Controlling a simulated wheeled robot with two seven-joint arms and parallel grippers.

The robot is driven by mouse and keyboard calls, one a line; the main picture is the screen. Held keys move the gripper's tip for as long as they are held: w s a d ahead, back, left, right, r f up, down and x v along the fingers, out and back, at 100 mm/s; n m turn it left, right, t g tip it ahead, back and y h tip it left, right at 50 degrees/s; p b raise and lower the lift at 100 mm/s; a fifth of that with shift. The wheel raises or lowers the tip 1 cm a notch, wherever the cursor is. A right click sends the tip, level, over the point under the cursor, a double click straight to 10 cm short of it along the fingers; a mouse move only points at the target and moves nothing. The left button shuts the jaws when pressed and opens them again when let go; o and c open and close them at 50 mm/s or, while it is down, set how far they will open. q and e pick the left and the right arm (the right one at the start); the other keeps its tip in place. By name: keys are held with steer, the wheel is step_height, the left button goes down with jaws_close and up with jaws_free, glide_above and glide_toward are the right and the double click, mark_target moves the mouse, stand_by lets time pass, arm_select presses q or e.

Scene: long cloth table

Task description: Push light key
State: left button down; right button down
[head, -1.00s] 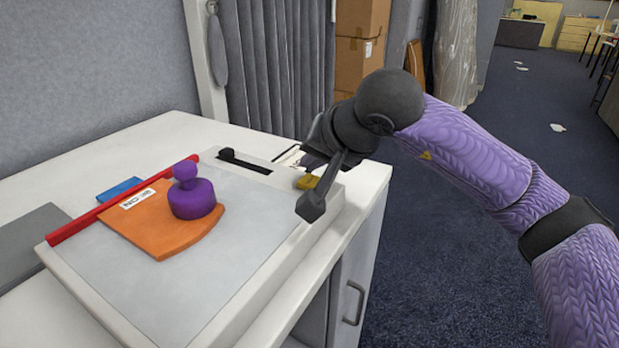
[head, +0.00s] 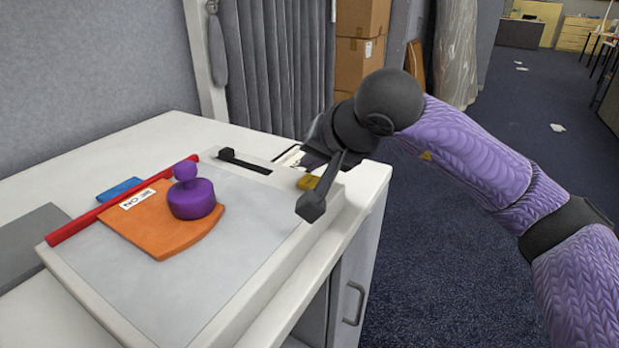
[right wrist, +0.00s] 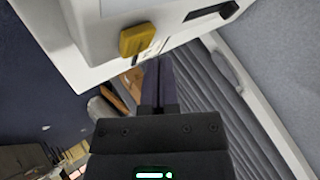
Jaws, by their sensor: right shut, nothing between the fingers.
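A small yellow key (head: 308,182) sits at the right edge of the white box (head: 268,290), near its far corner. It also shows in the right wrist view (right wrist: 137,39), close to a white plate with dark marks (right wrist: 150,52). I cannot read whether it is the light key. My right gripper (right wrist: 159,66) is shut and empty, with its fingertips just beside the marked plate and near the yellow key. Whether they touch is not clear. In the head view the fingers are mostly hidden behind my dark wrist. My left gripper is not in view.
On the box lie an orange pad (head: 155,236) with a white label, a purple knobbed piece (head: 192,198) and a red bar (head: 75,227). A black handle in a slot (head: 243,161) is at the back. A blue block (head: 120,190) and grey slab (head: 30,245) lie left.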

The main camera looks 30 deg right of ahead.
steer(key=shift+f+b, duration=0.35)
steer(key=shift+f, duration=0.2)
steer(key=shift+r, duration=0.1)
